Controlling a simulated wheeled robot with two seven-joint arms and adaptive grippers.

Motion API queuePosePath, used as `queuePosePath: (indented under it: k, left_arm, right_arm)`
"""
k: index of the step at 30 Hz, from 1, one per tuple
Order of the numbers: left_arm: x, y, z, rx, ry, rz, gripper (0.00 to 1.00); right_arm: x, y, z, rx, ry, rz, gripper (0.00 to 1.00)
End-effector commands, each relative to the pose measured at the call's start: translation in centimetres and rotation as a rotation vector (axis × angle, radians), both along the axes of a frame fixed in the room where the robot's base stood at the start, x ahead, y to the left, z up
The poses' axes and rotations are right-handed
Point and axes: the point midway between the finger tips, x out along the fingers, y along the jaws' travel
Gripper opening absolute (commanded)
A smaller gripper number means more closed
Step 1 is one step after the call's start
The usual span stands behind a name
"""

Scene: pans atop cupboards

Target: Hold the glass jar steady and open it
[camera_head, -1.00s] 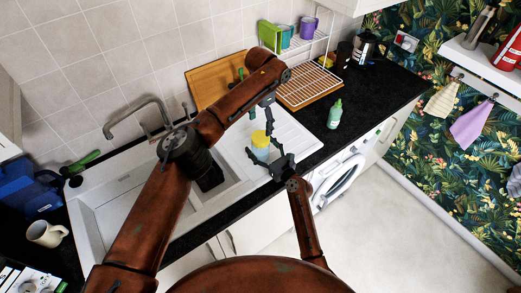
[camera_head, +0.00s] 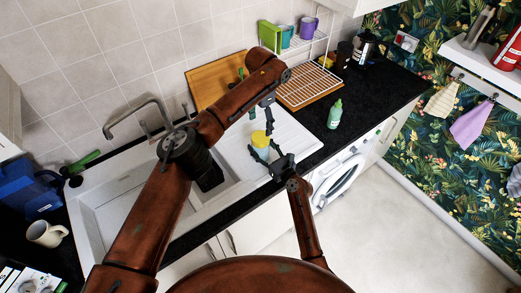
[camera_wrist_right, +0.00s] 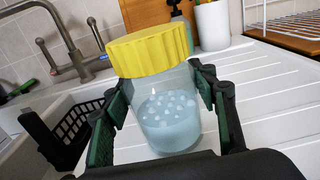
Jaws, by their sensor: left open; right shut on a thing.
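The glass jar (camera_head: 262,153) with its yellow lid (camera_head: 259,139) is at the sink's white drainboard (camera_head: 290,137). In the right wrist view the clear jar (camera_wrist_right: 168,118) holds pale blue liquid with whitish bits, and the ribbed yellow lid (camera_wrist_right: 150,50) sits on top. My right gripper (camera_head: 264,156) is shut on the jar body, one finger on each side below the lid; its fingers also show in the wrist view (camera_wrist_right: 160,86). My left gripper (camera_head: 262,112) is open above the lid, apart from it, and partly hidden by its own arm.
The sink with its faucet (camera_head: 135,115) lies to the left. A wooden board (camera_head: 205,84) leans behind. A green bottle (camera_head: 334,115) stands on the dark counter to the right. A dish rack (camera_head: 308,84) is at the back. A white cup (camera_wrist_right: 211,25) stands behind the jar.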

Motion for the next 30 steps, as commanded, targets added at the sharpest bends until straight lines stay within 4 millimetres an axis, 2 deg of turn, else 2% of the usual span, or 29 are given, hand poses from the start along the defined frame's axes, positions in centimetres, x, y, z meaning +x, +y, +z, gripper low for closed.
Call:
queuePosePath:
  k: [1, 2, 9, 11, 21, 26, 30]
  left_arm:
    - [0.0, 0.0, 0.0, 0.000, 0.000, 0.000, 0.67]
    - [0.0, 0.0, 0.0, 0.000, 0.000, 0.000, 0.67]
    - [0.0, 0.0, 0.0, 0.000, 0.000, 0.000, 0.67]
    - [0.0, 0.0, 0.0, 0.000, 0.000, 0.000, 0.67]
    - [0.0, 0.0, 0.0, 0.000, 0.000, 0.000, 0.67]
    - [0.0, 0.0, 0.0, 0.000, 0.000, 0.000, 0.67]
    - [0.0, 0.0, 0.0, 0.000, 0.000, 0.000, 0.67]
  right_arm:
    - [0.0, 0.0, 0.0, 0.000, 0.000, 0.000, 0.10]
    - [0.0, 0.0, 0.0, 0.000, 0.000, 0.000, 0.54]
    - [0.0, 0.0, 0.0, 0.000, 0.000, 0.000, 0.70]
    - [0.0, 0.0, 0.0, 0.000, 0.000, 0.000, 0.73]
    - [-0.4, -0.3, -0.1, 0.000, 0.000, -0.001, 0.73]
    - [-2.2, -1.7, -0.1, 0.000, 0.001, -0.003, 0.73]
    - [-4.7, -3.5, -0.1, 0.000, 0.001, -0.003, 0.73]
